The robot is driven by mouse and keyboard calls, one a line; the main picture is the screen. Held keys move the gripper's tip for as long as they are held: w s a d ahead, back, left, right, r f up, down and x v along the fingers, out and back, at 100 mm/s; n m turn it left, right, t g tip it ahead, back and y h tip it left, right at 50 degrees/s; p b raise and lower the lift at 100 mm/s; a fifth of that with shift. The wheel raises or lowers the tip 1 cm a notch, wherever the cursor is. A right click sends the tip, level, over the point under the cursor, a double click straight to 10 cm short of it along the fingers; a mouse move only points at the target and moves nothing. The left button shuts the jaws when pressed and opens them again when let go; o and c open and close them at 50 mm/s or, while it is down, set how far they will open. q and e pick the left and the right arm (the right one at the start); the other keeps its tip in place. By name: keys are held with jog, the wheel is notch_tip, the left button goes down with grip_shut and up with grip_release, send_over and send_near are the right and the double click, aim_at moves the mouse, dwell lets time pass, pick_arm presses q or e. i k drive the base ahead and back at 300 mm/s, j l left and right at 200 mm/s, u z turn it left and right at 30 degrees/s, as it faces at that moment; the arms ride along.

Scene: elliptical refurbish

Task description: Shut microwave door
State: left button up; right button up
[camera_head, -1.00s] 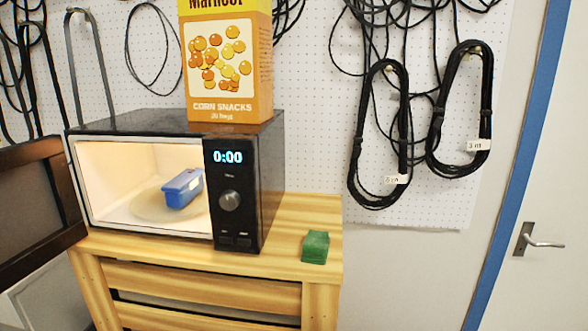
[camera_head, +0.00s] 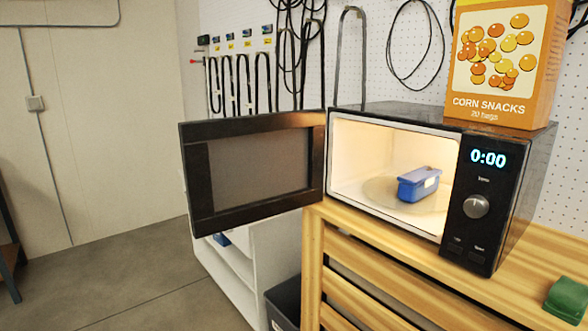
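The black microwave (camera_head: 478,219) stands on a wooden cabinet at the right of the head view. Its door (camera_head: 255,170) is wide open, hinged on the microwave's left side and swung out to the left. The lit cavity shows a round turntable with a blue container (camera_head: 418,184) on it. The display reads 0:00. Neither of my grippers is in view.
A corn snacks box (camera_head: 503,62) stands on top of the microwave. A green object (camera_head: 567,301) lies on the wooden cabinet (camera_head: 380,262) at the right. A white shelf unit (camera_head: 262,262) and a dark bin (camera_head: 286,303) stand below the door.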

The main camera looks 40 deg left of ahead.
aim_at(240, 171)
jog(key=i+j+z, duration=0.25)
jog(key=j, duration=1.05)
jog(key=k+j+z, duration=0.1)
jog(key=j+z, duration=0.15)
jog(key=j, duration=1.05)
jog(key=k+j+z, duration=0.1)
jog(key=j+z, duration=0.15)
jog(key=j, duration=1.1)
